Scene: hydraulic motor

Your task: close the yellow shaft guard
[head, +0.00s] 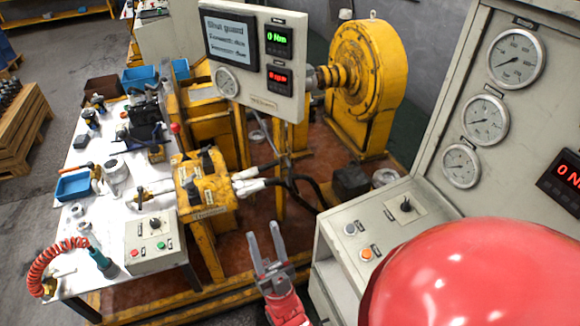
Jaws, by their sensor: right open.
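I cannot tell for certain which yellow part is the shaft guard. Behind the display panel (252,104) is a yellow frame (205,118), partly hidden by it. A ribbed yellow shaft part (338,77) runs from behind the panel into the round yellow housing (372,85); no cover shows over the visible length. The panel's screen (228,40) reads "Shut guard". My right gripper (266,240) is open and empty at the lower middle, fingers pointing up, in front of the rig and apart from it. My left gripper is not in view.
A yellow box (207,212) with hoses stands in front of the frame. A white table (75,215) with tools and a control box (154,246) is at left. A grey gauge console (420,150) stands at right. My red arm part hides the lower right.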

